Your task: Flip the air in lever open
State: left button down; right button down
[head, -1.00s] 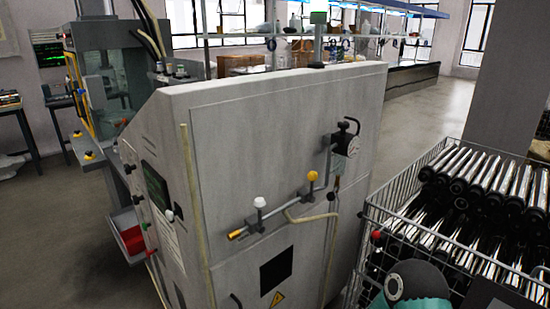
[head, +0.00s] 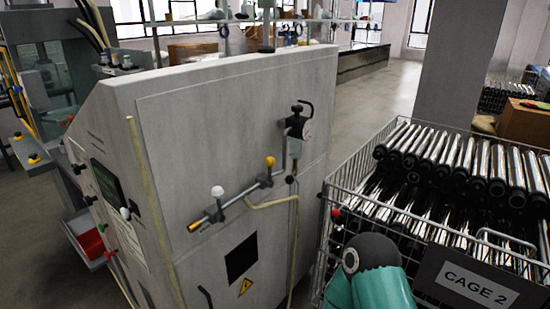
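A pipe on the grey machine's side panel (head: 200,110) carries a lever with a white knob (head: 217,191) and, to its right, a lever with a yellow knob (head: 269,161). Both knobs stand up above the pipe. A gauge (head: 306,130) with a black handle (head: 304,104) sits higher at the pipe's right end. The markings near the levers are too small to read, so I cannot tell which lever is air in. Neither of my grippers shows. A teal and dark link of my arm is at the bottom, right of the levers.
A wire cage (head: 335,215) full of shiny metal tubes (head: 470,165) stands close to the panel's right, with a "CAGE 2" sign (head: 475,285). A red tray (head: 90,243) is at the machine's lower left. Open floor (head: 365,105) lies behind.

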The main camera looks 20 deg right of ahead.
aim_at(270, 160)
jog(key=z, duration=1.3)
jog(key=i, duration=0.15)
jog(key=u, duration=2.9)
jog(key=k, duration=1.15)
jog(key=z, duration=1.3)
jog(key=i, duration=1)
jog(key=z, duration=0.05)
